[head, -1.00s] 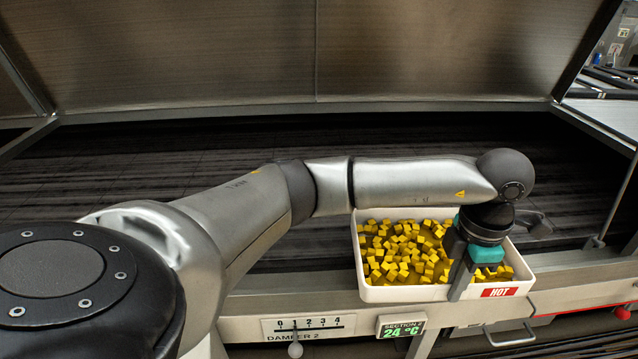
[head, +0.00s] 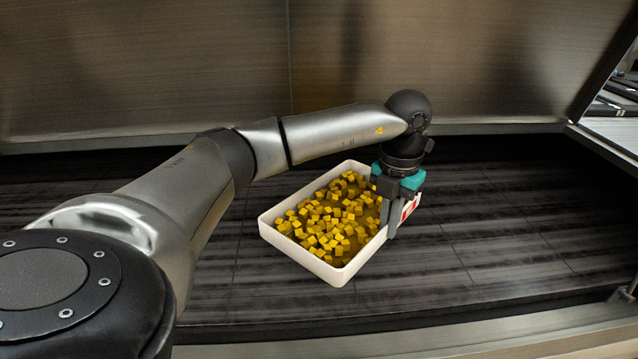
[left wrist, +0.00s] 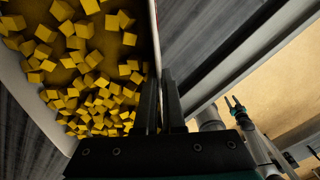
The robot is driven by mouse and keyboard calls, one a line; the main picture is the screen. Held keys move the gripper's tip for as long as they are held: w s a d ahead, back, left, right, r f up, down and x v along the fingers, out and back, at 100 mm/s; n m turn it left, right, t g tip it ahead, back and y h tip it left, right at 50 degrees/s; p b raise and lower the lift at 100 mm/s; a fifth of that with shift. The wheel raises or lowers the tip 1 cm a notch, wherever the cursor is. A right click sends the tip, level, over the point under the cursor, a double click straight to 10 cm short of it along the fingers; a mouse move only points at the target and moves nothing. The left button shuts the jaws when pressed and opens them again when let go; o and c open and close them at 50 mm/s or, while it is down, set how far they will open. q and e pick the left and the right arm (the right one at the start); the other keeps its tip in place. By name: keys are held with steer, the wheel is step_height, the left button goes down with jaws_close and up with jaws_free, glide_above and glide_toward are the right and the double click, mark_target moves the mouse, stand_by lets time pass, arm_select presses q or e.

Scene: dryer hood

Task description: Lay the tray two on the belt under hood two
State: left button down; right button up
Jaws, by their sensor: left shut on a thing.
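A white tray (head: 322,270) full of yellow cubes is over the dark belt (head: 480,255) under the raised steel hood (head: 430,60). It sits turned at an angle in the head view. I cannot tell whether its base touches the belt. My left gripper (head: 391,222) is shut on the tray's right wall, beside a red and white label that it partly hides. In the left wrist view the fingers (left wrist: 160,105) straddle the tray's wall (left wrist: 154,45), with the cubes to the left. My right gripper is not in the head view.
The belt is bare on both sides of the tray. The hood's lower rim (head: 490,128) runs behind the belt, with a post at the right. A pale front rail (head: 500,340) edges the belt.

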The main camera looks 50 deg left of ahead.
mark_target(386, 240)
arm_select(q)
step_height(386, 240, down, 5)
steer(key=shift+s+f, duration=0.1)
steer(key=shift+f, duration=2.35)
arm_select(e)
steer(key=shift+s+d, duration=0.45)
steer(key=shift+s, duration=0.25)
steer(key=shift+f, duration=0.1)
arm_select(q)
steer(key=shift+f, duration=0.1)
steer(key=c, duration=1)
jaws_free()
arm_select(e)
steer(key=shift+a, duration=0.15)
